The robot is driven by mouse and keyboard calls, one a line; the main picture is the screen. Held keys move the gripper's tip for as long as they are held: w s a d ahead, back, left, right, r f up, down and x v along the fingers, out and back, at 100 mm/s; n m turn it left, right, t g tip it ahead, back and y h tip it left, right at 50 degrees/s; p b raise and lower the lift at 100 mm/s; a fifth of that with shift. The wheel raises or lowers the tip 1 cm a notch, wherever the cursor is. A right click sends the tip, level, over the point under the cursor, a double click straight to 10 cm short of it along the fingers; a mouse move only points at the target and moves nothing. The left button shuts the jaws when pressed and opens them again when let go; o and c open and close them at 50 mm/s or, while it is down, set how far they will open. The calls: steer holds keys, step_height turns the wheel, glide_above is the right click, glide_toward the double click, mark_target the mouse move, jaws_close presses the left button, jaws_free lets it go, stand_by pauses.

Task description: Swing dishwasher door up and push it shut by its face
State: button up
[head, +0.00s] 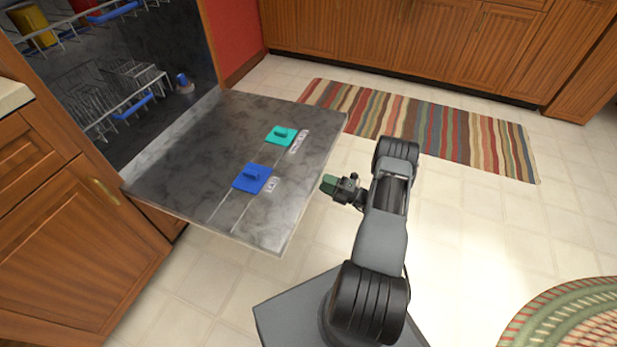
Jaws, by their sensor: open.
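The dishwasher door (195,150) is a grey, marbled panel hanging open and lying about flat, with its inner face up. It carries a teal lidded piece (281,135) and a blue lidded piece (252,178). The dishwasher's dark inside (120,60) shows at the upper left. My gripper (328,184) is just to the right of the door's free edge and appears apart from it. It is open, with nothing seen in it, though its fingers are small in this view. The door's outer face is hidden underneath.
Wire racks (105,95) with blue handles sit inside the dishwasher. Wooden cabinets (70,240) flank it at the left, and more cabinets (420,40) line the back. A striped rug (450,140) and a braided rug (570,320) lie on the pale tiled floor, otherwise clear.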

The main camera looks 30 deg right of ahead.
steer(key=b+x, duration=0.1)
steer(key=x, duration=0.6)
steer(key=shift+a, duration=0.2)
jaws_close()
stand_by(0.4)
